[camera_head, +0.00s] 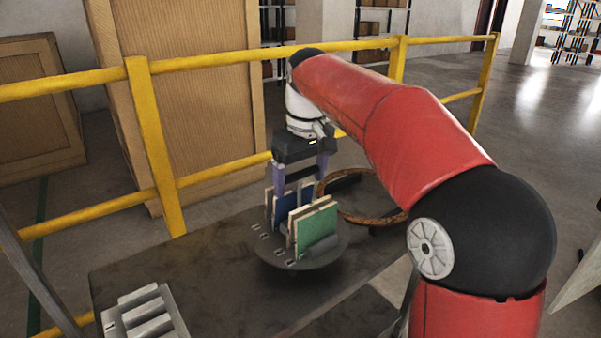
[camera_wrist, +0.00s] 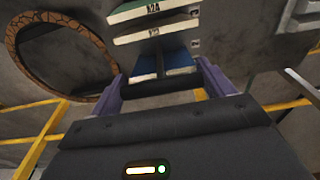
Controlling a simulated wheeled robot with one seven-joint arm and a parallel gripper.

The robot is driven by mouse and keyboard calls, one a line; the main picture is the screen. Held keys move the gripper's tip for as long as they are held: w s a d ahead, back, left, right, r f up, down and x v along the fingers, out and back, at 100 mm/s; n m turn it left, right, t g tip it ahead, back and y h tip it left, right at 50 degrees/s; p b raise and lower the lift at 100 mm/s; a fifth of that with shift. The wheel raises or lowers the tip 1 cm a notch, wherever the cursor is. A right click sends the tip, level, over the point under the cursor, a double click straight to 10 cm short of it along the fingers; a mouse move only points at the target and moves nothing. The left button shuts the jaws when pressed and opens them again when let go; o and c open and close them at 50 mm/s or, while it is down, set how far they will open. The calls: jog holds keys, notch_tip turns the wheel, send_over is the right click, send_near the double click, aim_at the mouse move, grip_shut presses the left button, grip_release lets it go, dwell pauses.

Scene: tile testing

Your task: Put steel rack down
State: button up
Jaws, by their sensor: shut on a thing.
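The steel rack (camera_head: 272,252) is a round grey plate with upright green, blue and pale tiles standing on it. It is over the dark table (camera_head: 200,248), with a dark shadow under its front edge; I cannot tell whether it touches the tabletop. My gripper (camera_head: 297,182), with purple fingers, points down at the rack from above, shut on it. The fingers hide part of the tiles. In the wrist view, my gripper (camera_wrist: 162,88) has its fingers at either side of a dark bar, with blue tiles (camera_wrist: 165,64) and labelled tiles (camera_wrist: 150,22) beyond.
A brown ring (camera_head: 365,218) lies behind and right of the rack, close to it. A grey ridged block (camera_head: 148,318) is at the table's near left. A yellow railing (camera_head: 155,150) runs behind the table, with wooden crates beyond. Bare tabletop lies left of the rack.

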jog(key=shift+f, duration=0.4)
jog(key=shift+f, duration=0.15)
jog(key=o, duration=2)
jog(key=r+p, duration=0.1)
jog(key=r, duration=0.3)
jog(key=s+r+p, duration=0.1)
jog(key=r, duration=0.7)
jog(key=shift+s+d+p, duration=0.15)
jog(key=shift+d+p, duration=0.25)
